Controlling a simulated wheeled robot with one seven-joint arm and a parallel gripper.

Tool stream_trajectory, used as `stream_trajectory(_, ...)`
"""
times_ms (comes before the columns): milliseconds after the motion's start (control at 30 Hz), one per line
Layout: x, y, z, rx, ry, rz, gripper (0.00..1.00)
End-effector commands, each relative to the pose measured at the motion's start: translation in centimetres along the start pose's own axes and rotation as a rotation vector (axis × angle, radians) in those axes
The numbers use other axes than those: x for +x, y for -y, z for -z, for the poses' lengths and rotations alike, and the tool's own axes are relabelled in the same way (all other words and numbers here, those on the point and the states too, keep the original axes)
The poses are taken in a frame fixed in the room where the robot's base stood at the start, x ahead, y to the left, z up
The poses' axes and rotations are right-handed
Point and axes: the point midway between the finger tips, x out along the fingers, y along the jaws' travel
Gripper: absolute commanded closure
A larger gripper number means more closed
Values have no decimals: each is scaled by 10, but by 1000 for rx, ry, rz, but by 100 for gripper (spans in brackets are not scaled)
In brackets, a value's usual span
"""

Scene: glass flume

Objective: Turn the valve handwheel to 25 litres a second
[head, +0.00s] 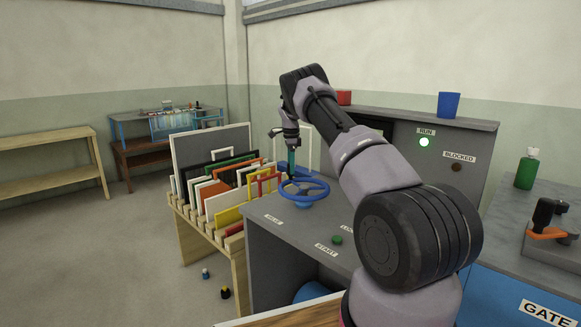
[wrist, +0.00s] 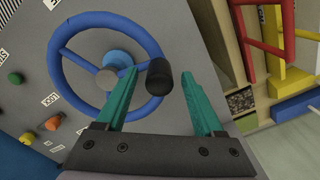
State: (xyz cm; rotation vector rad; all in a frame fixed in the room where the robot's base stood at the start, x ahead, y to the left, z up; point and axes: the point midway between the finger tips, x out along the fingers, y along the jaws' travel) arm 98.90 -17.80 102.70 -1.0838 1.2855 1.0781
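The blue valve handwheel (head: 317,193) lies flat on the grey console top in the head view. In the wrist view the handwheel (wrist: 66,72) fills the upper left, with a grey hub and a black knob (wrist: 159,79) on its rim. My gripper (head: 292,168) points down over the far side of the wheel. In the wrist view its two green fingers (wrist: 158,82) are spread apart, one on each side of the knob in the picture. I cannot tell whether either finger touches it. No flow reading is legible in either view.
A green START button (head: 337,239) sits on the console nearer me. The RUN lamp (head: 424,142) glows green; the BLOCKED lamp (head: 457,167) is dark. A rack of coloured frames (head: 228,217) stands close left of the wheel. A blue cup (head: 448,104) stands on the raised cabinet.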

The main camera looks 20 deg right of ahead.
Motion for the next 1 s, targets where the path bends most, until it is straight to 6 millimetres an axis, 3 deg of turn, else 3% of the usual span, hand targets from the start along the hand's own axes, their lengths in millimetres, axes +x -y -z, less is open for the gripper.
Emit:
stream_trajectory(333, -8, 0, -1, 0, 1, 0, 31)
stream_trajectory(700, -78, 1, 0, 0, 1, 2, 31)
stream_trajectory(1000, -107, 0, 0, 0, 1, -1, 31)
